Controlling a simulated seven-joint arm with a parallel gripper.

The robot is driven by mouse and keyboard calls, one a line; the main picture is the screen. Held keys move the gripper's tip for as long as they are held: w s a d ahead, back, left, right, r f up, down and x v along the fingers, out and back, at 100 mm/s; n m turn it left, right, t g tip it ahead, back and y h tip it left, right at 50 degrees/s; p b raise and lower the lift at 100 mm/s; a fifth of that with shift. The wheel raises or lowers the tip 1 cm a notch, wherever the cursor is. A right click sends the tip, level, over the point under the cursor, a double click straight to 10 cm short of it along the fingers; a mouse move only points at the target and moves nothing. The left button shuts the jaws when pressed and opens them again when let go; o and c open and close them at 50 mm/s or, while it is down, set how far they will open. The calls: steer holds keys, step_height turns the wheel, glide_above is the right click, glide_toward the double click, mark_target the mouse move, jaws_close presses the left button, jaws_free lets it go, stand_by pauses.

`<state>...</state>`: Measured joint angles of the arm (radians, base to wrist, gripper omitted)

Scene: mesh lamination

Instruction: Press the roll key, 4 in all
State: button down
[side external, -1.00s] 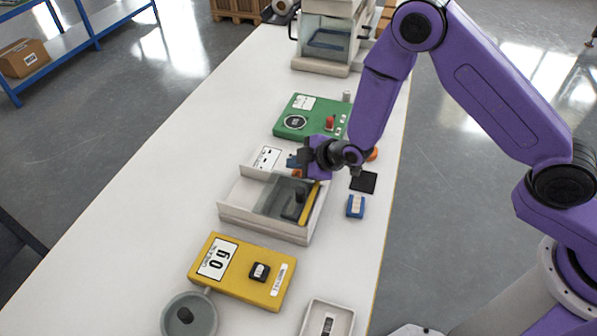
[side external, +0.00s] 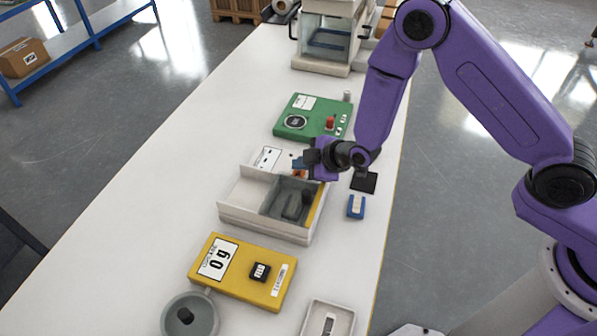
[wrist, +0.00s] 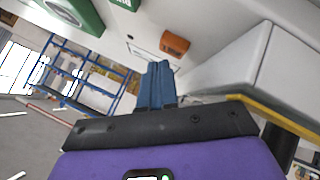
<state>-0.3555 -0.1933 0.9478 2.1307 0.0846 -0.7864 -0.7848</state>
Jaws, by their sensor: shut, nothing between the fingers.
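My gripper (side external: 298,163) hangs over the back edge of the pale open-topped machine (side external: 262,231) in the side external view. Its two blue fingers are together, with nothing between them, and also show in the wrist view (wrist: 157,86). An orange block (wrist: 174,45) lies beyond the fingertips in the wrist view. They appear apart, but the depth is unclear. The machine has a grey bed with a dark piece (side external: 292,207) in it and a yellow strip along its right side. I cannot read a roll label on any key, and my wrist may hide one.
A green box (side external: 296,127) with a red knob and small buttons stands behind. A yellow scale (side external: 226,284) reading 0 g is in front, beside a grey round dish (side external: 188,318). A blue holder (side external: 356,206) and black pad (side external: 369,182) lie right. The table's left side is clear.

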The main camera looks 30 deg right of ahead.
steer(key=shift+s+d+r+g, duration=0.1)
steer(key=shift+s+d+r, duration=0.1)
steer(key=shift+r, duration=0.4)
steer(key=shift+s+d+r+g, duration=0.1)
steer(key=shift+s+r, duration=0.05)
steer(key=shift+r, duration=0.5)
steer(key=shift+s+d+r+g, duration=0.1)
steer(key=shift+s+d+r, duration=0.1)
steer(key=shift+r, duration=0.4)
steer(key=shift+a, duration=0.1)
steer(key=shift+s+r, duration=0.1)
steer(key=shift+r, duration=0.15)
steer(key=s+d+r+g+h, duration=0.1)
steer(key=s+d+r+g, duration=0.2)
steer(key=s+r, duration=0.35)
steer(key=s+d+r+g, duration=0.2)
steer(key=s+d+r, duration=0.1)
steer(key=s, duration=0.6)
steer(key=s+d+r+g+h, duration=0.1)
steer(key=s+d+r, duration=0.2)
steer(key=s+d, duration=0.4)
steer(key=s+d+r+m+g+h, duration=0.1)
steer(key=s+d+r+g+h, duration=0.1)
steer(key=s+d, duration=0.5)
steer(key=s+r, duration=0.1)
steer(key=s, duration=0.3)
steer(key=shift+d+r+m, duration=0.2)
steer(key=shift+d+m, duration=0.1)
steer(key=shift+d, duration=0.1)
steer(key=shift+w, duration=0.1)
